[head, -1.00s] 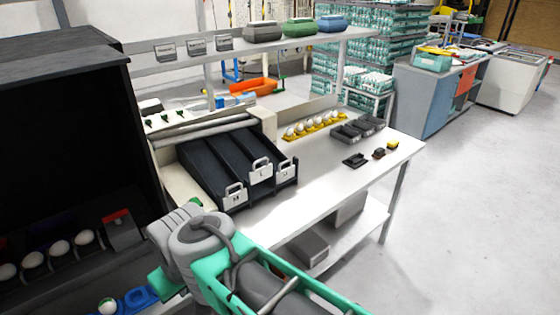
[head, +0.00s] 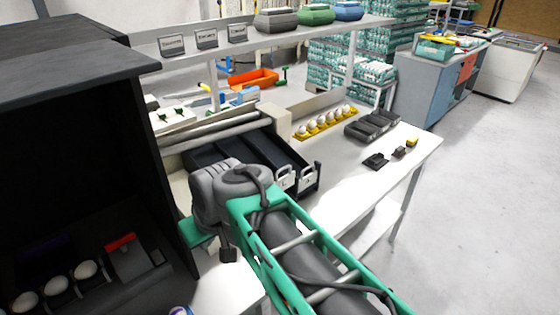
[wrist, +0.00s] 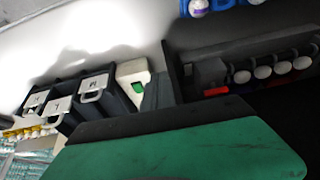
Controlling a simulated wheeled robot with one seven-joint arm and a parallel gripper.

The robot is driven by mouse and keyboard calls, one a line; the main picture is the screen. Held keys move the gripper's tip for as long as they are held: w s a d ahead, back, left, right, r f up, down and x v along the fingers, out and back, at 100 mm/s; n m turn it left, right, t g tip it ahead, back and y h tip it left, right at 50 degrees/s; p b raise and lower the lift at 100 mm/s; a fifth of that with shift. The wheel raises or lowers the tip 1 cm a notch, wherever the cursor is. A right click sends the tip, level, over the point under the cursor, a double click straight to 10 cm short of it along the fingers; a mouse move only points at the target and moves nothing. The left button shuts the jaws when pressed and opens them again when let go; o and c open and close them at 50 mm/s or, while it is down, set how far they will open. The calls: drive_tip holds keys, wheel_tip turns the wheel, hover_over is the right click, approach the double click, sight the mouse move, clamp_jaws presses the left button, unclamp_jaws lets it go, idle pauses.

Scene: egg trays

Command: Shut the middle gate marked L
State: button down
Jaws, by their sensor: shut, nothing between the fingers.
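Three dark chutes stand side by side on the white bench, each with a pale gate with a handle at its front end. The middle gate (head: 284,178) shows just beside my arm in the head view. The right gate (head: 308,173) is fully in sight; the left one is hidden behind my arm in the head view but shows in the wrist view (wrist: 93,85). The letters are too small to read. My gripper (wrist: 160,122) is shut and empty, away from the gates.
A dark cabinet (head: 90,130) holding eggs stands close at the left. A yellow egg tray (head: 325,123) and dark trays (head: 372,126) lie on the bench right of the chutes. A shelf (head: 270,42) with egg cartons runs above.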

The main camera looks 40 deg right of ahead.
drive_tip(key=w+d+r+t+b, duration=0.1)
drive_tip(key=w+d+t+b, duration=0.15)
drive_tip(key=w+d, duration=0.65)
drive_tip(key=s+d+r+t+b, duration=0.2)
drive_tip(key=s+d+r+t, duration=0.1)
drive_tip(key=d, duration=1)
drive_tip(key=s+d+r+t+b, duration=0.2)
drive_tip(key=s+d, duration=0.1)
drive_tip(key=d, duration=0.9)
drive_tip(key=p, duration=0.1)
hover_over(283, 179)
drive_tip(key=s, duration=0.1)
wheel_tip(283, 179, down, 4)
drive_tip(key=r, duration=0.1)
drive_tip(key=shift+s+d+f+p, duration=0.1)
drive_tip(key=shift+d+f+p, duration=0.05)
drive_tip(key=shift+f, duration=0.65)
drive_tip(key=shift+s+d+f+p, duration=0.1)
drive_tip(key=shift+f+p, duration=0.05)
drive_tip(key=shift+f, duration=0.65)
drive_tip(key=shift+s+d+f+p, duration=0.1)
drive_tip(key=shift+d+f+p, duration=0.05)
drive_tip(key=shift+f, duration=0.65)
